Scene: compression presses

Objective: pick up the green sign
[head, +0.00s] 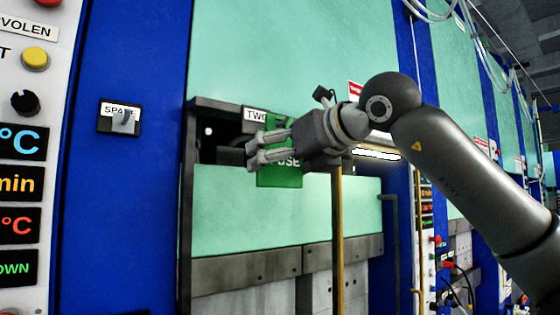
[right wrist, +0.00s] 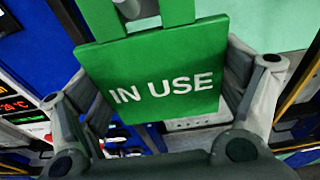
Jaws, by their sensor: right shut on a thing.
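The green sign (head: 280,176) reads "IN USE" in white letters in the right wrist view (right wrist: 160,75). Two green bars rise from its top edge, with a pale grey piece between them. In the head view it is in front of the press opening, below a white label starting "TWO" (head: 255,115), and is partly hidden by my right gripper (head: 256,150). My right gripper is shut on the sign, its fingers at the sign's left and right sides in the wrist view. Whether the sign still hangs from a hook cannot be told. My left gripper is not in view.
A small holder labelled "SPARE" (head: 120,117) with a grey hook is on the blue panel to the left. A control panel (head: 32,120) with buttons and displays stands at the far left. A dark frame post (head: 188,210) and a yellowish vertical bar (head: 337,240) flank the lower press door.

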